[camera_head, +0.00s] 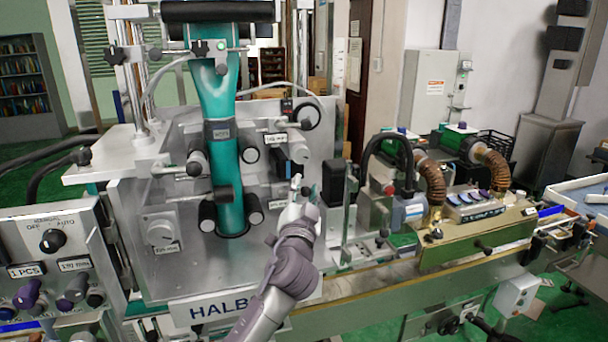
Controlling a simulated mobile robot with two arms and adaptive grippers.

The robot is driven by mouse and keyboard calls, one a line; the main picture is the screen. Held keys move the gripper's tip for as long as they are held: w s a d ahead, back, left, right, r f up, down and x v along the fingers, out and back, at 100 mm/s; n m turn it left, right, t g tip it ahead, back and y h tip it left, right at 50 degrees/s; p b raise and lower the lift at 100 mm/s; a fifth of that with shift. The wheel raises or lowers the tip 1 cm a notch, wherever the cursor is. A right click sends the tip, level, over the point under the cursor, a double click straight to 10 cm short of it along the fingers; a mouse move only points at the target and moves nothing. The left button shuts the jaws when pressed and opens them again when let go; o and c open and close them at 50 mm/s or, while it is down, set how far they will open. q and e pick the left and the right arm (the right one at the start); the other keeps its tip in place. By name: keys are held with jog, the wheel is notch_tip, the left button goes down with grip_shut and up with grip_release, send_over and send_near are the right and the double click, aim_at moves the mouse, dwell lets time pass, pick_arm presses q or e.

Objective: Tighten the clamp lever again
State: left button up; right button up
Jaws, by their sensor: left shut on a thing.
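My left gripper (300,190) reaches up from the bottom middle to the right side of the applicator's front plate. Its fingers are shut on a small dark part (307,191), which I take to be the clamp lever; the fingers and wrist hide most of it, so its angle cannot be told. The sleeve applicator (190,270) has a grey metal front plate with several black rollers and knobs. A teal sleeve web (222,130) runs down over it. My right gripper is not in view.
A control panel (55,255) with knobs stands at the lower left. Right of my gripper are an upright metal bracket (345,215) and a conveyor (370,295). A brass-coloured box (475,240) with brown hoses sits farther right. Black rollers crowd the plate left of my gripper.

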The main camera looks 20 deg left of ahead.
pick_arm(q)
jog(key=shift+f, duration=0.55)
jog(key=o, duration=1.2)
jog(key=shift+a, duration=0.1)
jog(key=shift+r, duration=0.1)
jog(key=shift+a+r, duration=0.15)
jog(key=v, duration=1.2)
